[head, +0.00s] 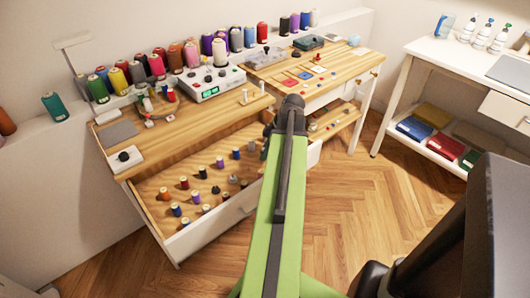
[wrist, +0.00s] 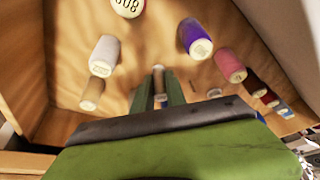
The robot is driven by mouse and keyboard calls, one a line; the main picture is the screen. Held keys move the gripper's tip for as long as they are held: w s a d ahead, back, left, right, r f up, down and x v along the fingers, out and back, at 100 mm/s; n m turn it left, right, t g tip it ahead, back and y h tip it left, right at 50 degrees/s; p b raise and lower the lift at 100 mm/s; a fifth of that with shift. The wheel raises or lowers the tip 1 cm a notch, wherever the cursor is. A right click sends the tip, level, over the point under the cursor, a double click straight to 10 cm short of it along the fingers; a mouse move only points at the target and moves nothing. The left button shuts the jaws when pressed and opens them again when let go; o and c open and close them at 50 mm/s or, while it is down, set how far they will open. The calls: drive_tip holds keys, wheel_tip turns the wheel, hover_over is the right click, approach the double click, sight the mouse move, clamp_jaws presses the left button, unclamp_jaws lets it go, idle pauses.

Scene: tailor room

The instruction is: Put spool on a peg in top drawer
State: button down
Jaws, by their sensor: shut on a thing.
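The top drawer (head: 152,212) is pulled open below the left worktop in the head view. A white spool (wrist: 104,55) and a purple spool (wrist: 194,39) stand on either side. In the head view my arm hides the gripper and the held spool.
A tan spool (wrist: 92,92), a pink spool (wrist: 230,66) and a white spool top marked 808 (wrist: 127,6) stand close around the fingers. The left worktop (head: 190,128) overhangs the drawer's back. A white shelf table (head: 420,66) stands at right; the floor between is clear.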

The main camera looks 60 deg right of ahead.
drive_tip(key=shift+f, duration=0.3)
drive_tip(key=c, duration=1.3)
unclamp_jaws()
drive_tip(key=p+v, duration=1.6)
drive_tip(key=v, duration=0.1)
drive_tip(key=shift+s+r, duration=0.1)
drive_tip(key=shift+r, duration=0.2)
